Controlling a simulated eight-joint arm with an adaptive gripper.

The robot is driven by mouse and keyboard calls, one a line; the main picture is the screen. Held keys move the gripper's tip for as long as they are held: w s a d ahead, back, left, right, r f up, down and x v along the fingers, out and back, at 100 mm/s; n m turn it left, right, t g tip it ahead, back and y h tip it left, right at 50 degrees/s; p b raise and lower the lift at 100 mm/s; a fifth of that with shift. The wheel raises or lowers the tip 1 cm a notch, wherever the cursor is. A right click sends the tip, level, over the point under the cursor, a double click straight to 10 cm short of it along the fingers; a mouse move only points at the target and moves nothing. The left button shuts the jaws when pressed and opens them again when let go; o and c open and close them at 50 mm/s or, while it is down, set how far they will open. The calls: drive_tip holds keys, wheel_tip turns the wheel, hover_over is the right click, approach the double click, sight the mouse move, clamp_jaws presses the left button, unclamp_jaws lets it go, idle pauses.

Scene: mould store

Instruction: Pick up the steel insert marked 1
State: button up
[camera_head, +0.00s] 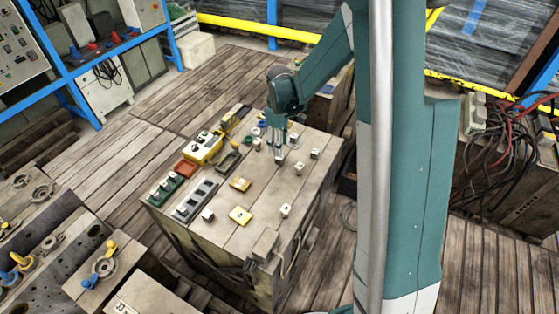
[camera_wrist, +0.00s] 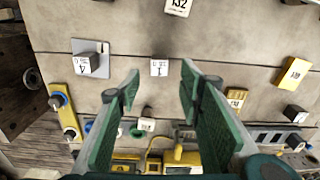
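The steel insert marked 1 (camera_wrist: 159,67) is a small pale block lying on the worktop in the wrist view, its mark facing up. My gripper (camera_wrist: 160,78) is open, with its two green-padded fingers at the left and right of the insert's line, apart from it. Nothing is held. A darker block marked 4 (camera_wrist: 88,64) sits on a grey plate to the left in the wrist view.
A pale numbered block (camera_wrist: 178,6) is at the top edge. Yellow blocks (camera_wrist: 293,73) and a dark block (camera_wrist: 295,113) lie to the right. A white block (camera_wrist: 146,124) is nearby. A yellow case (camera_head: 204,148) and trays (camera_head: 197,199) line the table's left side.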

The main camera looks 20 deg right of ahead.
drive_tip(key=shift+f, duration=1.3)
drive_tip(key=shift+w+f+b, duration=0.1)
drive_tip(key=shift+f+b, duration=0.95)
drive_tip(key=shift+f, duration=1.6)
drive_tip(key=c, duration=1.2)
drive_tip(key=shift+o, duration=0.4)
drive_tip(key=shift+r, duration=0.2)
drive_tip(key=shift+r+p, duration=1.15)
drive_tip(key=shift+r, duration=3.7)
